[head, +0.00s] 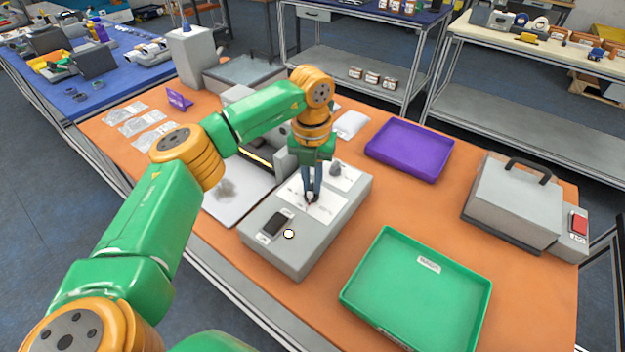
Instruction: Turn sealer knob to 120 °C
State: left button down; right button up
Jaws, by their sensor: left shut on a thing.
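The sealer is a grey box (340,218) in the middle of the orange table, with white dial labels (328,208) on its top. My left gripper (311,197) points down from above onto the nearer dial label. Its jaws are shut on a small dark knob there, mostly hidden by the fingers. The knob's pointer and the scale figures are too small to read. A second grey knob (336,169) sits on the farther label. A black switch (277,224) and a lit pale-yellow lamp (289,234) are at the near end. My right gripper is not in view.
A green tray (415,300) stands right of the sealer, a purple tray (410,150) behind it. A grey machine with a black handle (515,200) is at the far right. Clear bags (140,122) and a purple stand (179,98) lie back left.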

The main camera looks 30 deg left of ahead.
aim_at(311, 186)
pick_arm(q)
jog(key=n, duration=0.4)
jog(key=shift+s+a+n, duration=0.1)
jog(key=shift+n, duration=2.8)
jog(key=c, duration=0.9)
grip_release()
notch_tip(311, 186, up, 7)
jog(key=shift+b, duration=0.7)
